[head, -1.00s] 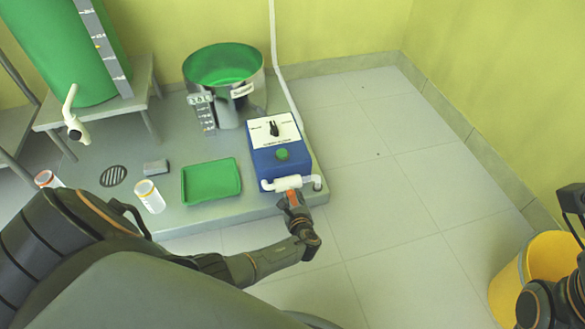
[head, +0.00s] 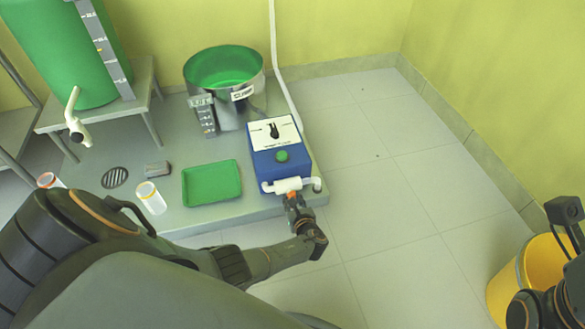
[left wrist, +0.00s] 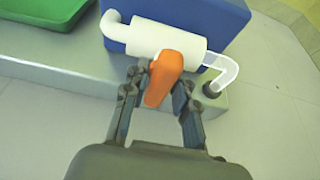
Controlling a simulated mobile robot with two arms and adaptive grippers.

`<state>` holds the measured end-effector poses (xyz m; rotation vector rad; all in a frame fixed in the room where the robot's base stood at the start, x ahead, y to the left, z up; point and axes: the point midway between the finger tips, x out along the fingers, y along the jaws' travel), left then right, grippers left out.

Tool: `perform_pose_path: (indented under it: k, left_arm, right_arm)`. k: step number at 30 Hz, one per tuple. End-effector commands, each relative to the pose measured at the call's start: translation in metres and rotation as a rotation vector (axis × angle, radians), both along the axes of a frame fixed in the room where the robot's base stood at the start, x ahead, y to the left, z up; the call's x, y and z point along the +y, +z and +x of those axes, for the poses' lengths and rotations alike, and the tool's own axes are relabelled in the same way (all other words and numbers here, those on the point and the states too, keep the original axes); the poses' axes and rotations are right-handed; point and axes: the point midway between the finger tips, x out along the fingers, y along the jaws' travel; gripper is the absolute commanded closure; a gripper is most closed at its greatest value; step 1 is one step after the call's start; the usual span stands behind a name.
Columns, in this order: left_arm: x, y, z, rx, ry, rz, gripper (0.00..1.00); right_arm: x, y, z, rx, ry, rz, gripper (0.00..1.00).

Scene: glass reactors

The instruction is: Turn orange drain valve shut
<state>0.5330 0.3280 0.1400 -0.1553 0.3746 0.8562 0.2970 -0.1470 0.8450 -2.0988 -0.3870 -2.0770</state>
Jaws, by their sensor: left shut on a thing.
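The orange drain valve handle (left wrist: 162,77) sits on the white valve body (left wrist: 165,38) at the front of the blue box (head: 280,163). In the left wrist view it slants slightly, its lower end toward me. In the head view only a small orange patch (head: 291,194) shows. My left gripper (left wrist: 158,85) is shut on the handle, one finger at each side; it also shows in the head view (head: 293,199). My right arm shows at the right edge of the head view, but its fingertips are not clearly visible.
A green tray (head: 212,183), a white cup (head: 150,197) and a steel pot with green contents (head: 224,80) are on the grey platform (head: 200,216). A yellow bin (head: 548,262) stands at the right. Floor right of the box is clear.

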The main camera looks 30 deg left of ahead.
Motion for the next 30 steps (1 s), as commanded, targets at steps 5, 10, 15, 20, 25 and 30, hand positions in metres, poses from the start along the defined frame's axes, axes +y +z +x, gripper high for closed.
perform_pose_path:
  k: [5,10,15,20,25,30]
  left_arm:
    - [0.001,0.000,0.001,-0.001,0.000,0.002,0.57]
    - [0.001,0.000,0.000,-0.001,-0.001,0.001,0.57]
    - [-0.003,0.001,-0.003,0.000,-0.001,0.000,0.57]
    - [-0.014,0.006,-0.012,-0.002,-0.002,-0.002,0.57]
    - [-0.036,0.018,-0.030,-0.003,-0.003,-0.003,0.57]
    - [-0.060,0.031,-0.051,-0.001,-0.001,-0.002,0.57]
  right_arm:
    - [0.000,-0.001,0.000,0.003,0.000,-0.001,0.09]
    - [0.000,-0.001,0.001,0.005,0.000,-0.001,0.09]
    - [0.000,-0.002,0.002,0.011,-0.002,-0.001,0.09]
    - [0.000,-0.001,0.002,0.008,-0.002,-0.001,0.09]
    - [0.000,-0.001,0.001,0.006,0.000,-0.001,0.09]
    - [0.000,-0.001,0.001,0.005,0.000,-0.001,0.09]
